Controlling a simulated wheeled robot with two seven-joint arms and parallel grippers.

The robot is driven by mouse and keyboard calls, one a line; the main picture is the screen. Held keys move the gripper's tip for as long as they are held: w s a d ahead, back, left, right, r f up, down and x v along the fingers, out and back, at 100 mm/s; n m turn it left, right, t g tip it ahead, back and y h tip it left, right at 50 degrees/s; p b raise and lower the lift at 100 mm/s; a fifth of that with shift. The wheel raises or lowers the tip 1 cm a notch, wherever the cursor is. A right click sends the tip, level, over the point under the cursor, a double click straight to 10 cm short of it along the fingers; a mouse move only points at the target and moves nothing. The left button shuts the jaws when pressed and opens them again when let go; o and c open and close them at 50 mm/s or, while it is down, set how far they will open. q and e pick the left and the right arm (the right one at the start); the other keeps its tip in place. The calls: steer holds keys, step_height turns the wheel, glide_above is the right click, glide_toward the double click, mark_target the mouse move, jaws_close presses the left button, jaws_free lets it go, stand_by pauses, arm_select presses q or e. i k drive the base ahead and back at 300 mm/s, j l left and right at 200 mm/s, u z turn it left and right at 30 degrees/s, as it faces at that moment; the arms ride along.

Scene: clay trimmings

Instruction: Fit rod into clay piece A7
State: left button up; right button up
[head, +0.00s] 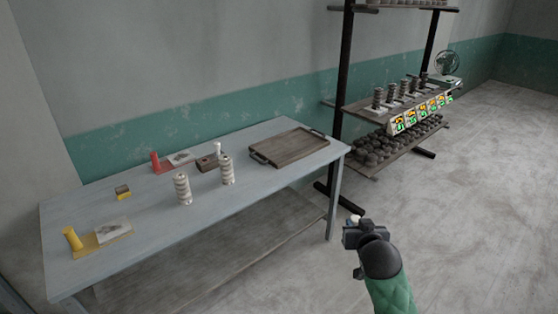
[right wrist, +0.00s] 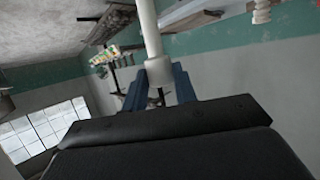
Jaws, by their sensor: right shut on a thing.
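My right gripper (head: 354,230) is raised over the floor to the right of the table, clear of everything on it. It is shut on a white rod (right wrist: 150,35), which stands out between the dark blue fingers in the right wrist view. Only a pale tip of the rod (head: 355,218) shows in the head view. No label A7 is readable on either. My left gripper is not in view.
A shelf rack (head: 372,106) with several clay pieces stands behind. The floor is clear.

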mark_target(226, 164)
steer(key=i+j+z, duration=0.25)
steer(key=j, duration=0.2)
steer(key=i+j+z, duration=0.1)
steer(key=j+z, duration=0.15)
steer(key=j, duration=0.2)
steer(key=i+j+z, duration=0.2)
steer(key=j, duration=0.3)
steer(key=j+z, duration=0.25)
steer(key=j, duration=0.25)
